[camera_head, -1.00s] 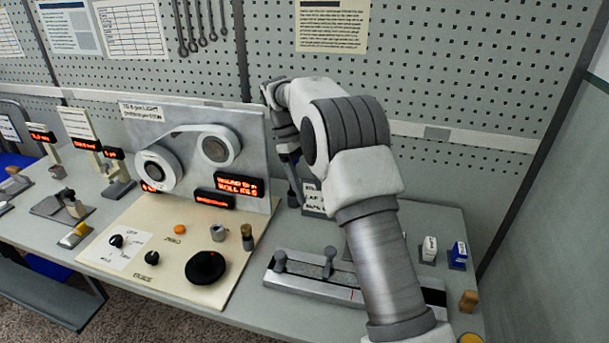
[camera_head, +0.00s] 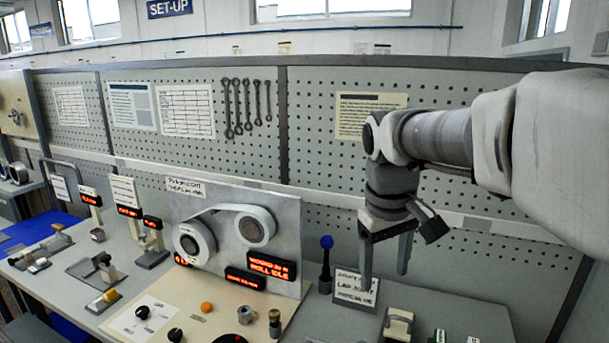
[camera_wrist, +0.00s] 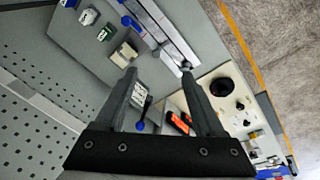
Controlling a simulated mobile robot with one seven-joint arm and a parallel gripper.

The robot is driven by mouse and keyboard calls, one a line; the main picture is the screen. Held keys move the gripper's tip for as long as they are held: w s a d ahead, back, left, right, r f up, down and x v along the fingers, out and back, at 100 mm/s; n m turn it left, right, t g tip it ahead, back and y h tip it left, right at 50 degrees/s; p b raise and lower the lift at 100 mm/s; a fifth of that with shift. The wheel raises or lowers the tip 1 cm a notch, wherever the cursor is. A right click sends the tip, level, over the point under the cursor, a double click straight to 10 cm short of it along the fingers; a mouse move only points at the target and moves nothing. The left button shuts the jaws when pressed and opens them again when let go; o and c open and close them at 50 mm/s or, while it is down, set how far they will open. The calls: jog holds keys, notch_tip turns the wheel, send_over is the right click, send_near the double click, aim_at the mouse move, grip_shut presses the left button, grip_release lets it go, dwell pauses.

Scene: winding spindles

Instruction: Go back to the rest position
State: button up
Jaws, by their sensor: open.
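My gripper (camera_head: 386,268) hangs with its fingers down in front of the pegboard, to the right of the winding machine (camera_head: 285,220). Its two fingers are apart with nothing between them; the wrist view also shows the open gripper (camera_wrist: 163,88). In the head view it is above the bench, close to a small white sign (camera_head: 356,288) and a blue-knobbed lever (camera_head: 326,262). Whether the gripper is over or behind the sign I cannot tell. My arm reaches in from the right.
The winding machine has two reels and lit red displays. Small blocks and holders (camera_head: 397,323) stand on the bench at lower right. Several wrenches (camera_head: 246,105) hang on the pegboard. The wrist view shows a long metal rail (camera_wrist: 165,35) on the bench.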

jog(key=s+f+m+t, duration=0.1)
jog(key=s+m+t, duration=0.1)
jog(key=s, duration=0.6)
jog(key=s+d+f+m+t+y, duration=0.1)
jog(key=s+f+m+t, duration=0.1)
jog(key=s, duration=0.5)
jog(key=shift+s+f, duration=0.25)
jog(key=shift+s, duration=0.1)
jog(key=shift+d, duration=0.2)
dwell(0.5)
